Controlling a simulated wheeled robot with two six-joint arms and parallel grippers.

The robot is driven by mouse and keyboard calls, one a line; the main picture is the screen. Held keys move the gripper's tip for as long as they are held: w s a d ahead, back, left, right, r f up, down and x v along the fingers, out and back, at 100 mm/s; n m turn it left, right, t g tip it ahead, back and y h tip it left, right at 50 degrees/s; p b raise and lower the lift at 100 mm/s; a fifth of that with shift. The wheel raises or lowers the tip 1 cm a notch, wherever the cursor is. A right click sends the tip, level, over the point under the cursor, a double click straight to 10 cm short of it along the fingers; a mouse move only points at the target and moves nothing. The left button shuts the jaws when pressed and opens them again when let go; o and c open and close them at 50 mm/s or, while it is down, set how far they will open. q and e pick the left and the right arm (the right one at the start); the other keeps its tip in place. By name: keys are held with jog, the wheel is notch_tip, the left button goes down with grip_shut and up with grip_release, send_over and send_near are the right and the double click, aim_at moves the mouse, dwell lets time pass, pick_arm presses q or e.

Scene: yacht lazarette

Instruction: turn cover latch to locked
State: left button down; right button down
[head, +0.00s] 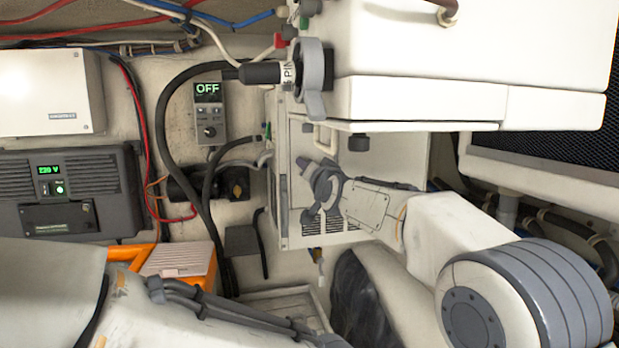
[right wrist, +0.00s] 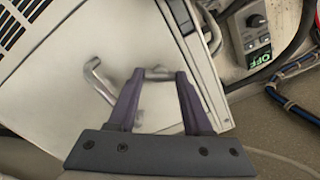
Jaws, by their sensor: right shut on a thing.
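In the right wrist view, the two dark fingers of my right gripper (right wrist: 158,76) are closed on a short metal piece, which looks like the cover latch (right wrist: 158,72), on a pale panel (right wrist: 125,45). Its locked or unlocked position cannot be read. A bent metal handle (right wrist: 98,82) is on the same panel, left of the fingers. In the head view, my right gripper (head: 304,190) is at the face of the white cabinet (head: 290,140), and the latch is hidden behind it. My left arm crosses the bottom left; its gripper is out of frame.
A controller (head: 208,112) reading OFF hangs on the back wall, with thick black cables beside it. A large white box (head: 430,95) overhangs my right arm. A grey unit (head: 70,190) with a green display and an orange case (head: 185,262) are at left.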

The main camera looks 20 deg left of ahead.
jog(key=m+b, duration=0.2)
jog(key=m, duration=0.8)
jog(key=shift+m, duration=0.6)
jog(key=shift+c, duration=1.6)
grip_release()
